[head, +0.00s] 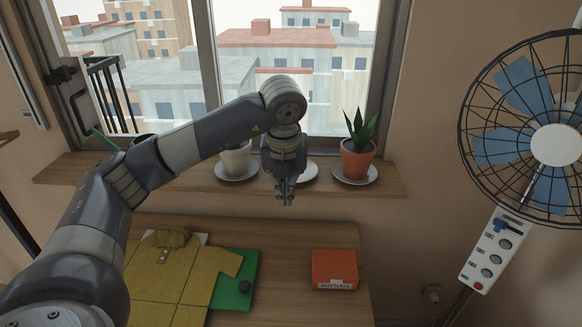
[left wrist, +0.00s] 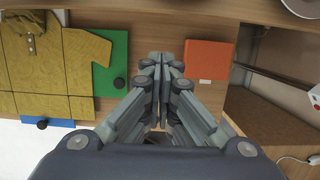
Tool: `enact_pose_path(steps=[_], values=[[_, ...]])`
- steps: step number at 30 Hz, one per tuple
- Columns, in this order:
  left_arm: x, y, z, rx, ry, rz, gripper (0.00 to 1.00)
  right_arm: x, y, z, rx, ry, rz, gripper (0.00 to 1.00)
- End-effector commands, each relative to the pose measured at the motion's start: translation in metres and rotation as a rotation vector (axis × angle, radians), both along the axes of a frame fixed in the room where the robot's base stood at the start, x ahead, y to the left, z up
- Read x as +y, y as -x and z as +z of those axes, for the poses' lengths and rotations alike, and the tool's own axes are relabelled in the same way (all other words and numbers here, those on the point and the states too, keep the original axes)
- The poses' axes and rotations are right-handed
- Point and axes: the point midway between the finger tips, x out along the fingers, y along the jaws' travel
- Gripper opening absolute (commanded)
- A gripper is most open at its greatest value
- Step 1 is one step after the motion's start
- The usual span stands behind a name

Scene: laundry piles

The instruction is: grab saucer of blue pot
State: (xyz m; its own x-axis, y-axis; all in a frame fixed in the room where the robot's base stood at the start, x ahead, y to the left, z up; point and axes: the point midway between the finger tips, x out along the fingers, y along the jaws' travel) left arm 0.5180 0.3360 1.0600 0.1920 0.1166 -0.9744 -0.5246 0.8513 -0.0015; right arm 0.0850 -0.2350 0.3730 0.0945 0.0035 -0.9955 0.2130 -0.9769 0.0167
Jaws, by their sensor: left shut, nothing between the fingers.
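My left gripper (head: 286,200) points down in front of the window sill, shut and empty. It also shows in the left wrist view (left wrist: 167,60), above the table. A white saucer (head: 309,173) on the sill is partly hidden behind the gripper; whatever stands on it is hidden. No blue pot can be made out. A white pot (head: 236,159) on a saucer (head: 225,175) stands left of the gripper. An orange pot with a spiky plant (head: 356,160) stands on a saucer (head: 341,178) to the right. My right gripper is not in view.
The wooden sill (head: 393,186) runs under the window. Below it, a table (head: 290,240) holds a yellow shirt (head: 165,278), a green board (head: 244,264) and an orange box (head: 334,266). A fan (head: 552,145) stands at the right.

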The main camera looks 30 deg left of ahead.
Motion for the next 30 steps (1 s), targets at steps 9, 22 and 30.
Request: enact_pose_path(steps=[9,22,30], values=[[0.027,-0.047,0.003,0.002,0.003,0.001,0.0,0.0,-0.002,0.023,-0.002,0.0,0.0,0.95],[0.048,-0.079,-0.006,0.003,0.001,-0.004,0.0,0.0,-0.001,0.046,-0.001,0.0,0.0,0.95],[0.048,-0.08,-0.017,0.001,0.001,-0.002,0.0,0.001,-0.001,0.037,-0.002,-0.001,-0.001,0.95]])
